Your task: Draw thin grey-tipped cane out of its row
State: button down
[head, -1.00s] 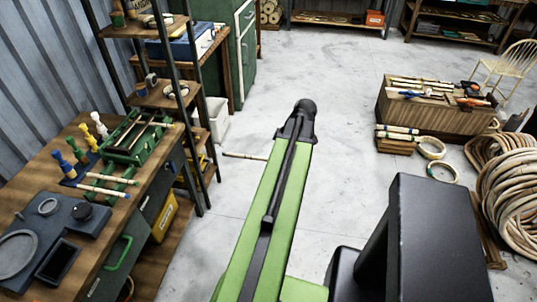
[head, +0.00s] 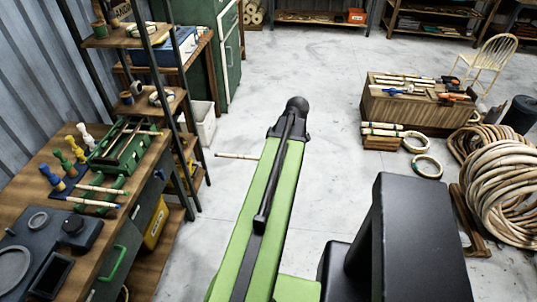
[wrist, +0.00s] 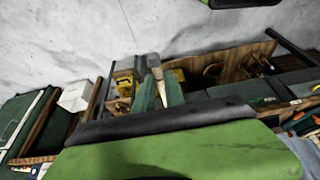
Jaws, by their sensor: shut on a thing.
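My gripper (wrist: 158,92) is shut on a thin pale cane (wrist: 154,68), whose grey tip points away from the wrist between the two green fingers. In the head view the same cane (head: 238,156) sticks out left from behind my green arm, over bare floor and clear of the workbench. The fingers are hidden behind the arm in that view. A green rack (head: 104,166) on the workbench holds several canes.
The workbench (head: 28,183) with coloured-handled tools stands at left, beside a dark-framed shelf (head: 162,105). A wooden chest (head: 405,108) and rattan coils (head: 500,195) stand at right. The grey floor (head: 310,70) between is open.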

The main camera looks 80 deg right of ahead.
notch_tip(320, 180, up, 4)
jog(key=p, duration=0.3)
